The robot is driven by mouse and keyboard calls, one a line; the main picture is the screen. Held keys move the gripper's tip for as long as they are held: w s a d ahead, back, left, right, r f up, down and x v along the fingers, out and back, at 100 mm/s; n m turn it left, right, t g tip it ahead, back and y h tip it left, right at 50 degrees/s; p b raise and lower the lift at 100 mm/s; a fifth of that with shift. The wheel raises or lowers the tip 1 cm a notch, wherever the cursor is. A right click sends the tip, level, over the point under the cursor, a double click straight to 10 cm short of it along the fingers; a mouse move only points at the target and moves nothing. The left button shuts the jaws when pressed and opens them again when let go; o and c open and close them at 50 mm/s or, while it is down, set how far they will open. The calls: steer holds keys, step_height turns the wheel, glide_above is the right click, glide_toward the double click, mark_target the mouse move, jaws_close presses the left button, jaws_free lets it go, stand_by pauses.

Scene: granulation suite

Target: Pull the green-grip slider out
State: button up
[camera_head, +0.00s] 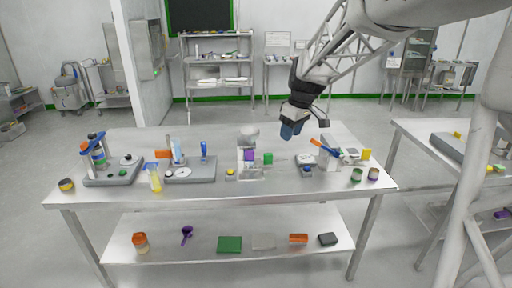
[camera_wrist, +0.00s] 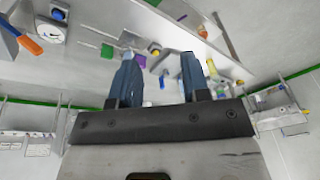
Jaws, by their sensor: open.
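The green grip (camera_head: 267,158) of the slider sits beside a pale upright fixture (camera_head: 241,168) with a purple block (camera_head: 249,155) near the middle of the steel table. In the wrist view the green grip (camera_wrist: 107,50) is left of my fingers, with the purple block (camera_wrist: 140,61) closer to them. My gripper (camera_head: 291,131) hangs above the table, up and to the right of the green grip, apart from it. In the wrist view my gripper (camera_wrist: 157,75) shows two blue fingers spread wide with nothing held between them. How far the slider sits in its fixture is too small to tell.
An orange-and-blue handled tool (camera_head: 326,148) leans by a box at the right. A white dial device (camera_head: 305,159) stands between. The table's front right strip is mostly clear.

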steer(key=w+f+n, duration=0.1)
steer(key=w+f, duration=0.2)
steer(key=w, duration=0.3)
steer(key=w+f+n+y, duration=0.1)
steer(key=w+f+n, duration=0.15)
steer(key=w, duration=0.45)
steer(key=w+f+n, duration=0.1)
steer(key=w+f, duration=0.3)
steer(key=w, duration=0.2)
steer(key=n+g+y, duration=0.1)
steer(key=n, duration=0.3)
glide_toward(267, 158)
steer(key=shift+x, duration=1)
steer(key=shift+w+f+n, duration=0.25)
steer(key=shift+w+f, duration=0.1)
steer(key=shift+w, duration=0.05)
steer(key=shift+x, duration=3.9)
steer(key=shift+a, duration=0.1)
steer(key=shift+c, duration=0.4)
jaws_close()
